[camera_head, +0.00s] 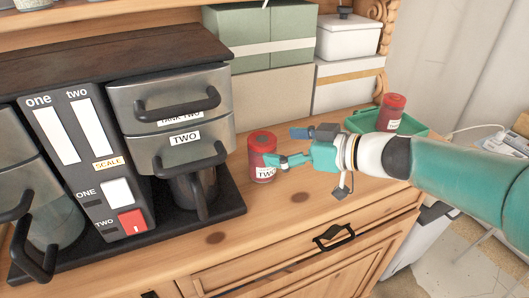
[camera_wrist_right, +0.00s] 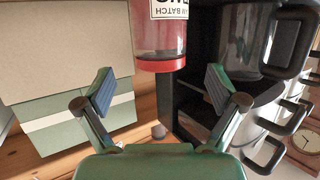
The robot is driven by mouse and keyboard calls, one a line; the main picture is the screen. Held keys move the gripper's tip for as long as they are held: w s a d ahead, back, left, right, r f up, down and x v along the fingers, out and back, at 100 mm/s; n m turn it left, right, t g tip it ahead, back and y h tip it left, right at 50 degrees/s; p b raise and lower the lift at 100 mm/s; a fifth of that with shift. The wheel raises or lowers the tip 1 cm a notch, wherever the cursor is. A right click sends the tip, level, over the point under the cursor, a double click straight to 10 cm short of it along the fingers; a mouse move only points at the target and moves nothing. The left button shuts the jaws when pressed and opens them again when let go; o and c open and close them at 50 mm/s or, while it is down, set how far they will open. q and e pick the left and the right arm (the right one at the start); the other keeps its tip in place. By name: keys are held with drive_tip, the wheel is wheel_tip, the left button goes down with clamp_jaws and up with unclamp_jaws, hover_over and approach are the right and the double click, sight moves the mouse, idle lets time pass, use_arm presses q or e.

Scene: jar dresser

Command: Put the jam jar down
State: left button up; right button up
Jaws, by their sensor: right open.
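A red jam jar (camera_head: 262,157) with a red lid and a white label reading TWO stands upright on the wooden dresser top, just right of the coffee machine. My right gripper (camera_head: 287,147) is to the right of this jar, its fingers spread and pointing at it. In the right wrist view the open fingers (camera_wrist_right: 160,86) have nothing between them, and the jar (camera_wrist_right: 160,42) shows upside down just beyond the tips. A second red jar (camera_head: 391,112) stands in a green tray (camera_head: 362,121) behind my right arm. My left gripper is not seen.
The two-part coffee machine (camera_head: 170,100) with protruding handles stands close left of the jar on a black base (camera_head: 229,200). Green and beige boxes (camera_head: 270,95) stand behind. The dresser top (camera_head: 290,210) in front of the jar is clear up to its front edge.

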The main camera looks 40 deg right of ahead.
sight(262, 138)
drive_tip(key=shift+w+a+p, duration=0.2)
drive_tip(key=shift+w+p, duration=0.2)
drive_tip(key=shift+w, duration=0.05)
drive_tip(key=p+x, duration=0.1)
drive_tip(key=x, duration=0.2)
drive_tip(key=shift+w+f, duration=0.2)
drive_tip(key=shift+w+a+f+p, duration=0.2)
drive_tip(key=shift+w+p, duration=0.1)
drive_tip(key=shift+w, duration=0.1)
drive_tip(key=shift+d, duration=0.1)
drive_tip(key=shift+r, duration=0.1)
drive_tip(key=c, duration=1.8)
drive_tip(key=shift+o, duration=0.2)
drive_tip(key=shift+r, duration=0.1)
wheel_tip(262, 138, up, 20)
drive_tip(key=p, duration=0.3)
